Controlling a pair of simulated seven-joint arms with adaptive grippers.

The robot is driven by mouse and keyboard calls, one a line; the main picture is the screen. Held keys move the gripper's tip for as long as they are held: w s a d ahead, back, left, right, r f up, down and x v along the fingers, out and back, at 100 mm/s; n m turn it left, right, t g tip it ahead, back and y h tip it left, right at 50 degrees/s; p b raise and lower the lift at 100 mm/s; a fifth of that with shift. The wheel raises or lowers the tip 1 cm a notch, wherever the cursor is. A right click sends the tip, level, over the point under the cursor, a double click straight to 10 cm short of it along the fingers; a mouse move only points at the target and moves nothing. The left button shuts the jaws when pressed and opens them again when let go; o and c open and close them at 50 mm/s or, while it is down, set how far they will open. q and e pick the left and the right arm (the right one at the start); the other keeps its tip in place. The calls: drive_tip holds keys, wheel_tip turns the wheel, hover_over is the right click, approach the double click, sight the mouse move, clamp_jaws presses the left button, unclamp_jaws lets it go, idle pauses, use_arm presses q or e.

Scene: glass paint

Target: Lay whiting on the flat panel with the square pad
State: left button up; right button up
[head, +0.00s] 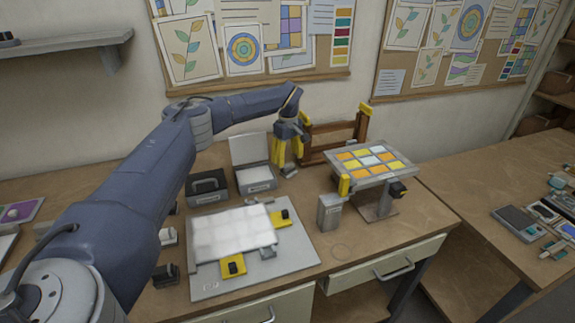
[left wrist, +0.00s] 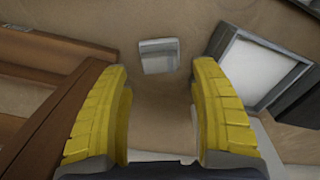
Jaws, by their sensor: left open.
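The flat panel (head: 232,232) lies on a grey board (head: 212,286), held by yellow clamps (head: 233,266) with black knobs. Its surface looks cloudy white with faint square divisions. My left gripper (head: 290,163) points down over the back of the table, right of an open grey box (head: 254,187) with pale contents. Its yellow fingers (left wrist: 160,130) are apart with nothing between them. A small pale square block, perhaps the square pad (left wrist: 158,55), lies on the table just beyond the fingertips. The box also shows in the left wrist view (left wrist: 262,68). My right gripper is not in view.
A tilted panel of yellow, orange and white squares (head: 370,160) stands on a stand at right. A brown wooden rack (head: 330,140) is close beside my gripper. A grey canister (head: 330,212) and a dark-handled box (head: 207,187) stand nearby.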

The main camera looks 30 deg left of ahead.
sight(288, 164)
use_arm(q)
wheel_tip(288, 164, up, 8)
drive_tip(key=shift+r, duration=0.15)
idle(0.3)
idle(0.3)
